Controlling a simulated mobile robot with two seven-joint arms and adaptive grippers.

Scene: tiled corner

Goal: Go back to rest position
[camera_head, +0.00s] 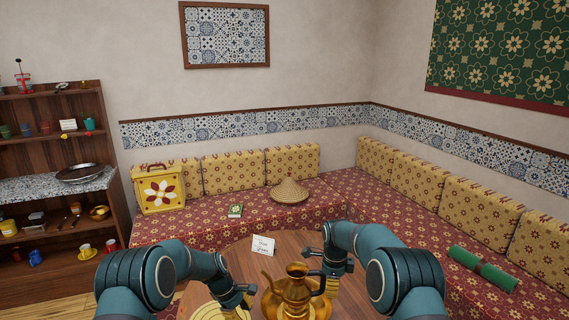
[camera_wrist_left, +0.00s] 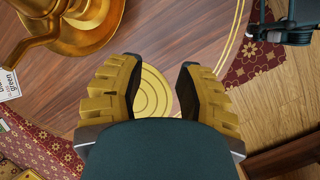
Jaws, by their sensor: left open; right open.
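My left gripper (camera_head: 240,298) is over the round wooden table (camera_head: 225,265). In the left wrist view its yellow ridged fingers (camera_wrist_left: 157,88) are spread apart, with only bare tabletop and a gold ring pattern between them. My right gripper (camera_head: 324,282) is open just right of the golden pot (camera_head: 290,298), near its handle. The head view does not show clearly whether it touches the pot. The pot stands between my two grippers and also shows at the upper left of the left wrist view (camera_wrist_left: 88,28).
A wooden shelf (camera_head: 55,130) with dishes stands at left.

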